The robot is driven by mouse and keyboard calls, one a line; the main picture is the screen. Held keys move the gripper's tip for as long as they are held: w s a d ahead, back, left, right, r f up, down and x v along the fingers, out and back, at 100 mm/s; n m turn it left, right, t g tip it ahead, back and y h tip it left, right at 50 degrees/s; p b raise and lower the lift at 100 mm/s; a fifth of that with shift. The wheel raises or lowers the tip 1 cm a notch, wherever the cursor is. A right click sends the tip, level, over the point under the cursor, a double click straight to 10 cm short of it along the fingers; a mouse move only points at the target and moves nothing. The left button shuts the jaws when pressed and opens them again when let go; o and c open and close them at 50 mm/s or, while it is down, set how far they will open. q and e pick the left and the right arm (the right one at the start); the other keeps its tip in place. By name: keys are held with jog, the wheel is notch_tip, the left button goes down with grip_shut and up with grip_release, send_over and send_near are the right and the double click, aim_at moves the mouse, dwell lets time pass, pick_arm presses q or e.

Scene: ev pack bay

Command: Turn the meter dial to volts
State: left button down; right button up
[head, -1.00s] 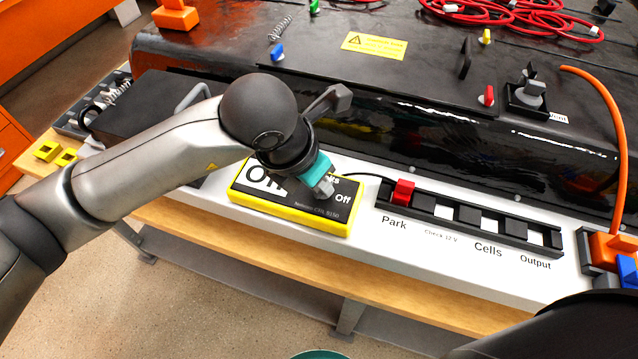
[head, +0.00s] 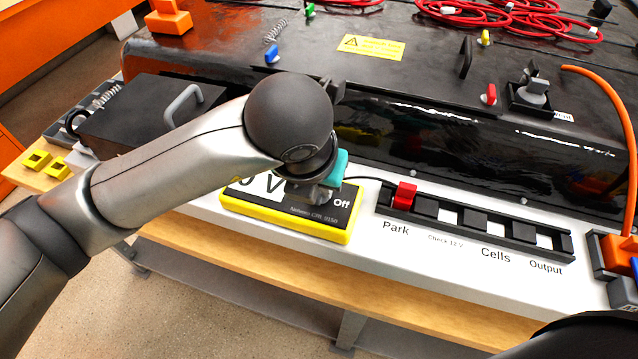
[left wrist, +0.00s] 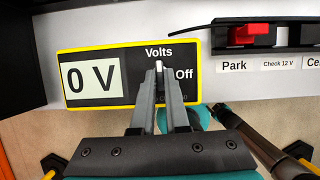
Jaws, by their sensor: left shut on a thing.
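The meter (head: 290,222) is a yellow-edged black box on the white strip at the bench front. In the left wrist view the meter (left wrist: 120,45) shows "0 V" on its display, with "Volts" printed above the dial and "Off" to its right. My left gripper (head: 308,195) is over the meter's dial in the head view. In the left wrist view its fingers (left wrist: 159,75) are closed on the small grey dial knob (left wrist: 159,67), which points up toward "Volts". The fingers hide most of the dial. My right gripper is not seen clearly.
A black slotted rail (head: 470,232) with a red plug (head: 404,195) at "Park" lies right of the meter. A black case (head: 150,108) with a grey handle stands to the left. The dark pack (head: 420,110) rises behind.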

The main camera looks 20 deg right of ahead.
pick_arm(q)
jog(key=c, duration=0.9)
grip_release()
jog(key=p+v, duration=0.2)
jog(key=v, duration=1.3)
jog(key=shift+s+r, duration=0.1)
jog(key=shift+r, duration=0.05)
jog(key=shift+d, duration=0.1)
